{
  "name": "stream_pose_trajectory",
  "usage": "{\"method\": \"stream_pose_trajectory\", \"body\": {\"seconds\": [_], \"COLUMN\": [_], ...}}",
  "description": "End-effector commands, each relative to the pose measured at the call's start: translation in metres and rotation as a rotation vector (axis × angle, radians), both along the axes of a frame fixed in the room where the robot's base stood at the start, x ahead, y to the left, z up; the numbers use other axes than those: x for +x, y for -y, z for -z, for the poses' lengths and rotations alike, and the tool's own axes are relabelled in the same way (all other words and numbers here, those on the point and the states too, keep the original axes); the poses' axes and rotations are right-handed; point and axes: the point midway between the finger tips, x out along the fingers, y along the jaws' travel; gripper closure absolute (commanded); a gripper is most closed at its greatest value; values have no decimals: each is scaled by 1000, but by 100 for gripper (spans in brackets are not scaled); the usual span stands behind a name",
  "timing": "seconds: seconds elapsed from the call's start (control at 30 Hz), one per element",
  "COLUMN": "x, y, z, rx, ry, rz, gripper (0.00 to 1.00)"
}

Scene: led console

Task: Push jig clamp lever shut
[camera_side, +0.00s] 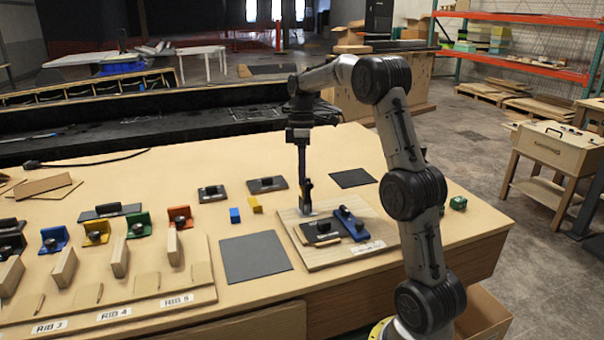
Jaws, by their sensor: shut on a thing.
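The jig stands on a light wooden board (374,256) with a white label at its front edge. On the board are a black block (320,233) with a round dark knob and a blue clamp part (352,225) with dark fittings, lying slantwise beside it. Which part is the lever is too small to tell. My gripper (306,209) points straight down over the board's back left part, just behind the black block and left of the blue part. It is shut on a small pale piece at its tips, hardly visible. Whether that piece touches the board I cannot tell.
Blue (234,215) and yellow (255,205) cubes lie left of the board. Dark mats (255,257) lie flat nearby. Labelled wooden racks (120,305) and several coloured brackets (138,226) fill the left.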

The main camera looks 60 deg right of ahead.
Motion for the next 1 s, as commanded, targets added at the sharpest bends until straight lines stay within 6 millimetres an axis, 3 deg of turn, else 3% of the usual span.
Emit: {"method": "stream_pose_trajectory", "body": {"seconds": [0.53, 1.0], "x": [2, 16], "y": [2, 16], "z": [0, 8], "rx": [15, 207], "ry": [-15, -209], "rz": [1, 0], "gripper": [100, 100]}}
